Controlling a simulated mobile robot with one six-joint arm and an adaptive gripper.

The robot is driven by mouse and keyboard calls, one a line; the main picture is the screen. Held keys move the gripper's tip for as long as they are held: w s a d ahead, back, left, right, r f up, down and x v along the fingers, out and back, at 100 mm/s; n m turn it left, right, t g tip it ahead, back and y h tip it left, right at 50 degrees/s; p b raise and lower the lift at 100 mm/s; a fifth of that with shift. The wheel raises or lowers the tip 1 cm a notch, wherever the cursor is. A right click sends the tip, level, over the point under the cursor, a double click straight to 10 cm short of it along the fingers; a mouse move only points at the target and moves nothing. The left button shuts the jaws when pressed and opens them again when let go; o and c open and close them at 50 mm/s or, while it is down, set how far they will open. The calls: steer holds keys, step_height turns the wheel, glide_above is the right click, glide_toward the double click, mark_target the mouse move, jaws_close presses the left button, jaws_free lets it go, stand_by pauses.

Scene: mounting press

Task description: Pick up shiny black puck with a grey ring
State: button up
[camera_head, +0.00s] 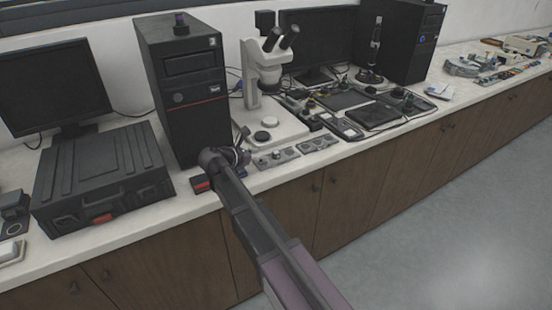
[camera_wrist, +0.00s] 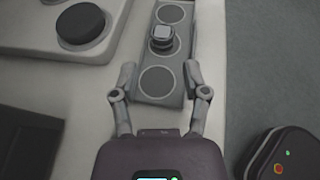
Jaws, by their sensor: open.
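A small dark puck-like piece with a lighter grey, squarish top (camera_wrist: 163,38) sits at the middle circle of a grey strip (camera_wrist: 178,97) in the wrist view. It is too small to tell whether it is the shiny black puck with a grey ring. My gripper (camera_wrist: 160,78) is open and empty, its two fingers spread to either side of the strip's near circle. The piece lies beyond the fingertips, apart from them.
A dark round disc (camera_wrist: 82,24) sits on the pale microscope base (camera_wrist: 34,36), left of the strip. In the head view the microscope (camera_head: 262,65), a black computer tower (camera_head: 185,95) and a black case (camera_head: 100,175) stand close by. Floor shows right of the counter edge.

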mark_target(275, 153)
steer(key=shift+w+d+f, duration=0.25)
steer(key=shift+w+d, duration=0.25)
steer(key=shift+b+x, duration=1.05)
steer(key=shift+x, duration=1.55)
steer(key=shift+s+d, duration=0.1)
steer(key=shift+c, duration=0.2)
steer(key=c, duration=0.8)
steer(key=shift+o, duration=0.2)
steer(key=shift+r, duration=0.2)
